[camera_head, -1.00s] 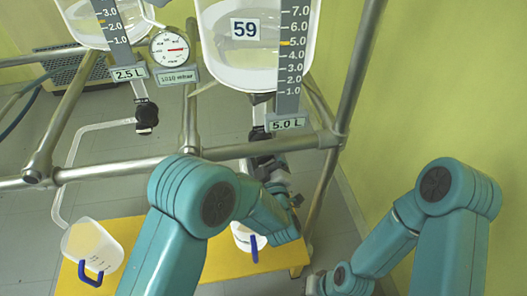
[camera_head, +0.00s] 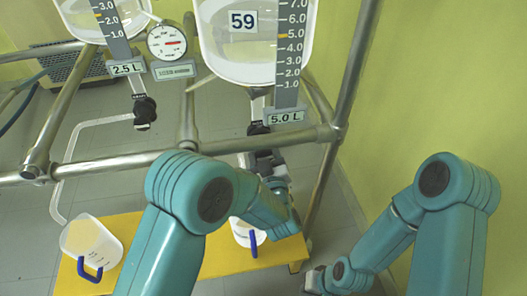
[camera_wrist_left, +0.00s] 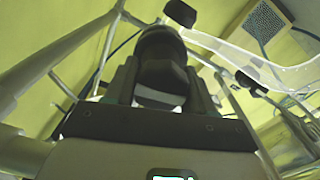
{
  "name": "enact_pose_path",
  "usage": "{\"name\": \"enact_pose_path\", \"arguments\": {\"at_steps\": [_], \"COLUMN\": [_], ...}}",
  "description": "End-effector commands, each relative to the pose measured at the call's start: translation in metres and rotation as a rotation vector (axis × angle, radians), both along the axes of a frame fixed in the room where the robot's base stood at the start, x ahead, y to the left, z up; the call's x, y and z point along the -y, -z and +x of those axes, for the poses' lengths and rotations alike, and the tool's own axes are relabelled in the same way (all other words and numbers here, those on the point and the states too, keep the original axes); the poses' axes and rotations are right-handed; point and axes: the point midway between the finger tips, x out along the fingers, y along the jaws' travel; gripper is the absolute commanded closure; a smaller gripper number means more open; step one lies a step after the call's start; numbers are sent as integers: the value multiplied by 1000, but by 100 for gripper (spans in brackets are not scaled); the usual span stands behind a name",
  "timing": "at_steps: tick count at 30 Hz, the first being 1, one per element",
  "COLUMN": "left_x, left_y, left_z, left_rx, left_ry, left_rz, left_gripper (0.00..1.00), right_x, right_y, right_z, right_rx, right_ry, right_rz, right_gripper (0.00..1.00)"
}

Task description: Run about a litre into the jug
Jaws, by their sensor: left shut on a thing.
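The reactor vessel tagged 59 (camera_head: 250,45) hangs at the top, with a scale plate marked 5.0 L (camera_head: 285,118). Its black outlet valve (camera_head: 258,128) is below, partly hidden by my left arm. My left gripper (camera_head: 268,165) is at this valve. In the left wrist view its fingers are shut on a round black valve knob (camera_wrist_left: 160,55). A white jug (camera_head: 246,232) with a blue handle stands below on the yellow platform, partly hidden by my arm; its contents do not show. My right gripper (camera_head: 315,282) is low at the right, too small and dark to read.
A second vessel (camera_head: 80,15) marked 2.5 L stands at left, with a valve (camera_head: 144,112) and a bent tube. Another clear jug (camera_head: 92,240) stands at the left of the yellow platform (camera_head: 200,265). Metal rails (camera_head: 110,163) cross before the vessels. A round gauge (camera_head: 167,41) hangs between them.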

Motion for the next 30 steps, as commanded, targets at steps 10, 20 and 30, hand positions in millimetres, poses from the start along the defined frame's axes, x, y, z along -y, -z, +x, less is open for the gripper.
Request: {"name": "enact_pose_path", "arguments": {"at_steps": [10,20,30], "left_x": [0,0,0], "left_y": [-1,-1,0], "left_z": [0,0,1], "left_rx": [-20,-20,-20], "left_ry": [-2,-2,0], "left_rz": [111,109,108], "left_gripper": [76,22,22], "right_x": [0,0,0], "right_y": [-1,0,1], "right_z": [0,0,0], "right_rx": [0,0,0], "right_ry": [0,0,0], "right_rz": [0,0,0], "right_gripper": [100,100,100]}}
